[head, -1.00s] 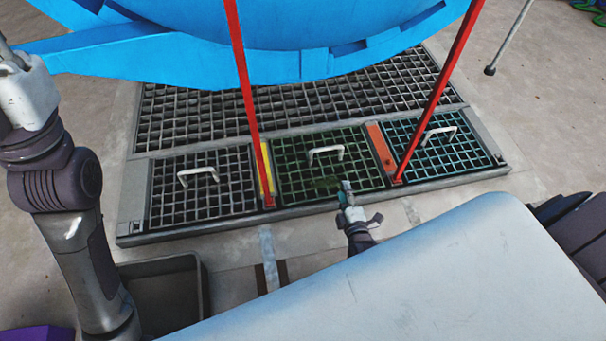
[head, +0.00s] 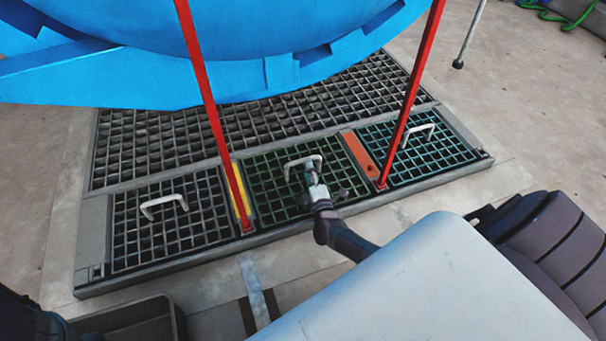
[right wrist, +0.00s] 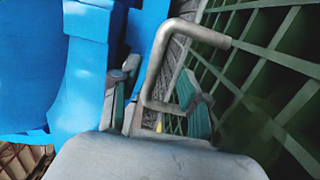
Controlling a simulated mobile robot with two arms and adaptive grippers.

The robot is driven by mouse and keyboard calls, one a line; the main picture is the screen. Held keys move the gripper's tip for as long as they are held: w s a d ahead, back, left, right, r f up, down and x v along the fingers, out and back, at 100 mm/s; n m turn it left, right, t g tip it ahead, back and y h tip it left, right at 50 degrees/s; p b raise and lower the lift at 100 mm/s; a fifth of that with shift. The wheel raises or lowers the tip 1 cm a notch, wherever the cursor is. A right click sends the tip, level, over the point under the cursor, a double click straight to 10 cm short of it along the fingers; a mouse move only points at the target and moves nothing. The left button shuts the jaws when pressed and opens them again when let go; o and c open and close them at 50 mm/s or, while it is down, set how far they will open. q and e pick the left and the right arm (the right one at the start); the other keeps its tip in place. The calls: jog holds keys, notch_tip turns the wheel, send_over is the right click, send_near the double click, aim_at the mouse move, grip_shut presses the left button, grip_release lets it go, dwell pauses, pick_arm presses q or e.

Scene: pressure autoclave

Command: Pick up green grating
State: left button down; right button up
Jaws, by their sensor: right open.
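The green grating (head: 264,186) lies flat in the frame floor, between a dark grating on the left and a teal one on the right. Its pale U-shaped handle (head: 303,160) stands up from it. My right gripper (head: 311,169) is at this handle, over the grating. In the right wrist view the gripper (right wrist: 157,72) is open, and the handle (right wrist: 158,62) shows between its two fingers, not gripped. The grating's green bars (right wrist: 275,60) fill the right side of that view. My left gripper is not in view.
A dark grating (head: 170,225) and a teal grating (head: 430,150) flank it, each with a handle. Red posts (head: 206,95) (head: 413,90) rise on both sides. A large blue body (head: 250,45) overhangs the back. A dark bin (head: 130,318) is at bottom left.

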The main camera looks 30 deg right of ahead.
aim_at(303, 159)
jog(key=b+x, duration=0.1)
jog(key=x, duration=0.1)
jog(key=b+x, duration=0.1)
jog(key=x, duration=0.1)
jog(key=shift+a+r+b, duration=0.1)
jog(key=shift+a+b, duration=0.3)
jog(key=shift+w+d+r, duration=0.1)
jog(key=shift+w, duration=0.35)
jog(key=shift+r, duration=0.1)
grip_shut()
jog(key=shift+r, duration=0.2)
